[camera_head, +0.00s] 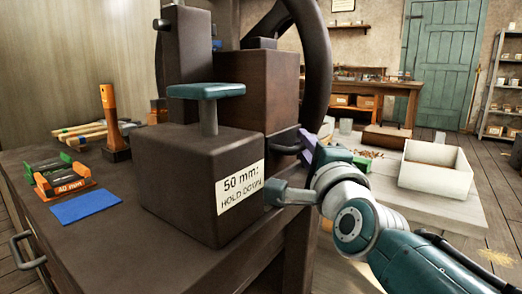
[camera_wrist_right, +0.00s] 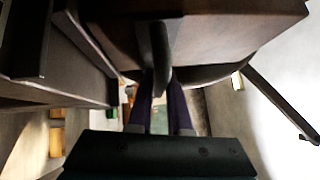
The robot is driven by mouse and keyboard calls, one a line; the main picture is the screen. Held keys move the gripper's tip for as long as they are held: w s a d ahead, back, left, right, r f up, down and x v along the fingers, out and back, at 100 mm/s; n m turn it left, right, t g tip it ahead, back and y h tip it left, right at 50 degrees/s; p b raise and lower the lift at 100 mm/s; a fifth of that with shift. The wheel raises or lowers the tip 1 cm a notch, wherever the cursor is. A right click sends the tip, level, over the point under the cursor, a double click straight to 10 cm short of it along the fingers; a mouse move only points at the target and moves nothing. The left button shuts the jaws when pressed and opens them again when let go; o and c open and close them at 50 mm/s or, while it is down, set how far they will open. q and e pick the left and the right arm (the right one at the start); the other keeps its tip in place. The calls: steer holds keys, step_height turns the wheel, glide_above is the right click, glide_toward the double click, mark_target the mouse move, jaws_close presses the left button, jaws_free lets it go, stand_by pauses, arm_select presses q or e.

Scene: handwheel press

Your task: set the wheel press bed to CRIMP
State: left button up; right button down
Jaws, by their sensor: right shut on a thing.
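The wheel press (camera_head: 275,85) is dark brown, with a large handwheel (camera_head: 320,60) behind its upright block. In front, a teal-topped pad (camera_head: 206,91) stands on a short grey post above a lower block (camera_head: 185,180). That block's label (camera_head: 240,186) reads "50 mm: HOLD DOWN". My right gripper (camera_head: 304,146) is at the press's right side, its purple fingers shut on a dark handle (camera_head: 287,150). The right wrist view shows the handle (camera_wrist_right: 158,50) running between the two fingers. No CRIMP marking is legible. My left gripper is not in view.
On the bench (camera_head: 110,225) left of the press lie a blue mat (camera_head: 86,207), an orange 40 mm block (camera_head: 66,187), a green block (camera_head: 48,165) and an upright orange-topped tool (camera_head: 109,115). A white bin (camera_head: 436,168) stands on a pale table at right.

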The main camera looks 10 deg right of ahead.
steer(key=shift+w+a, duration=0.4)
steer(key=shift+w, duration=0.1)
steer(key=c, duration=0.8)
jaws_free()
steer(key=shift+c, duration=0.2)
steer(key=shift+s, duration=0.25)
steer(key=s+f+p, duration=0.1)
steer(key=s+p, duration=0.2)
steer(key=s, duration=0.6)
steer(key=shift+s+a, duration=0.2)
steer(key=shift+a, duration=0.2)
steer(key=shift+f, duration=0.1)
